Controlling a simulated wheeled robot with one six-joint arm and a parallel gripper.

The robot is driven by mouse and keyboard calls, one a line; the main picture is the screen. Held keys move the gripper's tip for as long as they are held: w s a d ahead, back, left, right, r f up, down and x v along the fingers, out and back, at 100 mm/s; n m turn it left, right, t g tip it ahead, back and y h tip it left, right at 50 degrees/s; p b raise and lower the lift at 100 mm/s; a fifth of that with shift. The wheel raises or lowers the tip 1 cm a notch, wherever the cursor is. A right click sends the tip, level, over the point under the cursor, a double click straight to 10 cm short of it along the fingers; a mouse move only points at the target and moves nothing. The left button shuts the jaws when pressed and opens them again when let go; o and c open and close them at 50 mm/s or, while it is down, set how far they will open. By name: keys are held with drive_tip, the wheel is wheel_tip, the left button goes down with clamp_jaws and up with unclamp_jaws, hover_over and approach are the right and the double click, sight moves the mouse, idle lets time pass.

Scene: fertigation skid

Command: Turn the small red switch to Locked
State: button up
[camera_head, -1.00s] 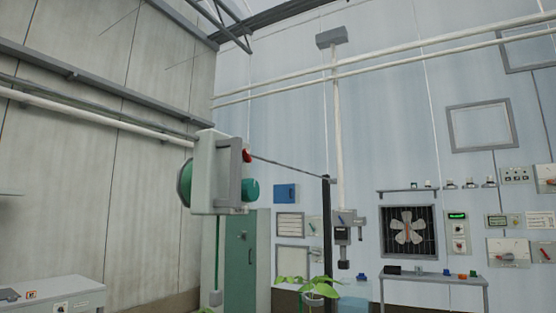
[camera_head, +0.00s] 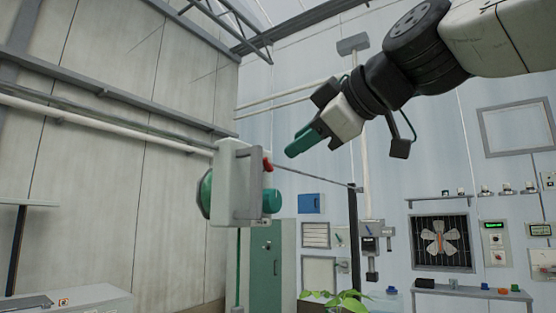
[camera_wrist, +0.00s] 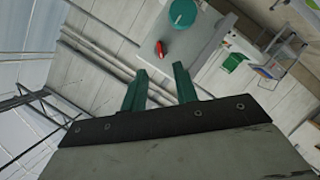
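The small red switch (camera_head: 268,164) sits on the right-hand face of a pale grey box (camera_head: 228,185), above a larger teal knob (camera_head: 272,200). In the wrist view the red switch (camera_wrist: 161,48) shows just beyond the fingertips, roughly centred between them, with the teal knob (camera_wrist: 183,12) past it. My gripper (camera_head: 289,152) has teal fingers and reaches in from the upper right, a little above and right of the switch. In the wrist view my gripper (camera_wrist: 160,69) is open, with an empty gap between its fingers. The switch's markings are too small to read.
A grey bracket (camera_head: 257,180) stands out on the box beside the switch. A thin dark rod (camera_head: 315,177) runs from behind the box to a dark post (camera_head: 353,215). A green cabinet (camera_head: 265,265) and a plant (camera_head: 335,302) stand below.

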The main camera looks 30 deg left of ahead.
sight(270, 164)
drive_tip(key=x, duration=0.7)
drive_tip(key=shift+a+f, duration=0.1)
drive_tip(key=shift+a, duration=0.05)
drive_tip(key=shift+c, duration=0.2)
clamp_jaws()
